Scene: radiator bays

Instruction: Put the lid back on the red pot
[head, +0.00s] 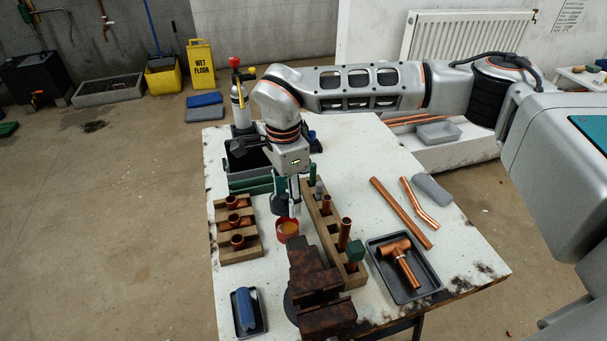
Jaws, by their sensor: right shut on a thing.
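The red pot (288,237) stands on the white bench between two wooden racks, just behind the rusty vice. Its top is open and amber contents show inside. My right gripper (290,206) points down just behind and above the pot. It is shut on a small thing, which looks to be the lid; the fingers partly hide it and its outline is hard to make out. A dark round shape (279,204) shows beside the fingers. The gripper and the pot look apart. My left gripper is not in view.
A rack (239,251) with copper fittings stands left of the pot, a longer rack (327,229) right. The vice (318,291) is in front. A grey tray (402,284) holds a copper tee; copper pipes (402,211) lie behind it. A dark crate (247,178) stands at the back left.

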